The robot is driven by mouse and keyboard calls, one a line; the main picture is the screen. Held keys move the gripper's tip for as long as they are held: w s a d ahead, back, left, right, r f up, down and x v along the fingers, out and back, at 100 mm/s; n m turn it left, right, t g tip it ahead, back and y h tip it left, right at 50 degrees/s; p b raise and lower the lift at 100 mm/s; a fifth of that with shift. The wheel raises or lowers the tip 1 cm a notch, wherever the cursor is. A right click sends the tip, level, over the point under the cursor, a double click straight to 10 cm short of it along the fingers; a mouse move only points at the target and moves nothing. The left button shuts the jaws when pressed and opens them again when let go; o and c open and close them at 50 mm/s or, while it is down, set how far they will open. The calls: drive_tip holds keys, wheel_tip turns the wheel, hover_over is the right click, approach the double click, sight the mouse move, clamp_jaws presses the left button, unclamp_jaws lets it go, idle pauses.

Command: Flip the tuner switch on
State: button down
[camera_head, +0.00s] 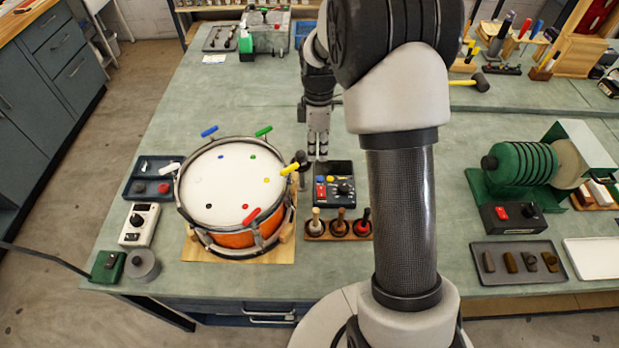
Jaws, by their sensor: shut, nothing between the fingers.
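My gripper (318,152) points down just right of the drum (215,190). Its fingers are shut and hold nothing. A dark control box (334,188) with a red switch, coloured buttons and a black knob is just below the gripper in the picture, and the gripper appears apart from it. A white box (139,224) with a black knob and a small panel stands left of the drum. No label is readable, so I cannot tell which box is the tuner or how its switch is set.
Several coloured keys stand around the drum rim. A green roller machine (520,165) and a grey tray (518,263) are at right. Bare bench lies behind the drum.

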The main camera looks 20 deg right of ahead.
drive_tip(key=b, duration=0.4)
approach(316, 194)
drive_tip(key=f, duration=0.1)
drive_tip(key=s+f, duration=0.1)
drive_tip(key=f, duration=0.3)
drive_tip(key=shift+s+a+f, duration=0.15)
drive_tip(key=shift+s+a, duration=0.2)
drive_tip(key=shift+s, duration=0.05)
drive_tip(key=shift+f, duration=0.2)
drive_tip(key=shift+s+a+f, duration=0.1)
drive_tip(key=shift+s+f, duration=0.1)
drive_tip(key=shift+f, duration=0.25)
drive_tip(key=shift+w+r, duration=0.1)
drive_tip(key=shift+w+d+r, duration=0.2)
drive_tip(key=shift+w+d, duration=0.1)
drive_tip(key=shift+w, duration=0.35)
drive_tip(key=shift+r, duration=0.1)
